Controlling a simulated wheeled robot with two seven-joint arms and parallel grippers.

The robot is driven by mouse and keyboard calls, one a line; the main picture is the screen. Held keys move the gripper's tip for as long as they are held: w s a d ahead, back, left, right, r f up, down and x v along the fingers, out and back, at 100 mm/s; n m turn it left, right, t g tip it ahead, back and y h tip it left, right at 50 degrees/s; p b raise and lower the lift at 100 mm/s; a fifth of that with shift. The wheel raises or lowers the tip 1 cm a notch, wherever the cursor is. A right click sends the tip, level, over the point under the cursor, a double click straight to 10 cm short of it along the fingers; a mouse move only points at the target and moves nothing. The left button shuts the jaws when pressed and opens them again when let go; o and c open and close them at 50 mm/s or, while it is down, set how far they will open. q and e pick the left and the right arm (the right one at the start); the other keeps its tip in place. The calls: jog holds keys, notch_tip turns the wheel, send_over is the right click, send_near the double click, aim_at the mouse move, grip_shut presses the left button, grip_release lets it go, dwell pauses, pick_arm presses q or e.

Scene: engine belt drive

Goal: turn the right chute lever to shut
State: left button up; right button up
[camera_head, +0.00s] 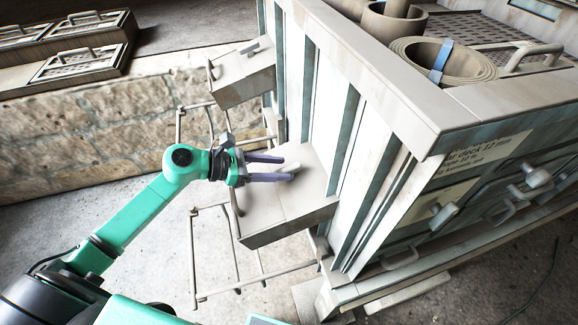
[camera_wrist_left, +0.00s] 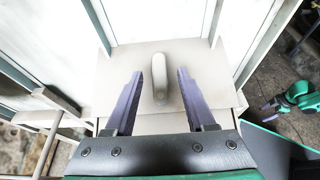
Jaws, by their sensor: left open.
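The right chute (camera_head: 290,215) is a pale box sticking out from the cabinet's side, nearer to me than the other chute. Its lever (camera_wrist_left: 160,75), a pale rounded bar, stands on its top face. My left gripper (camera_head: 288,168) is at this chute, open, with its two purple-grey fingers on either side of the lever. In the left wrist view the lever lies between the fingers (camera_wrist_left: 160,82), with a gap visible on both sides. In the head view the fingers partly hide the lever. What looks like my right gripper (camera_wrist_left: 270,106) is small at the right edge of the wrist view.
Another chute (camera_head: 240,82) with its own lever (camera_head: 250,47) juts out farther back. Thin metal racks (camera_head: 228,270) stand below the chutes. The cabinet (camera_head: 400,80) carries a coiled belt (camera_head: 450,65) on top. A stone wall (camera_head: 90,125) runs behind.

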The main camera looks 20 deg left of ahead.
aim_at(288, 168)
pick_arm(q)
jog(key=shift+x, duration=1.6)
jog(key=shift+a, duration=0.1)
grip_shut()
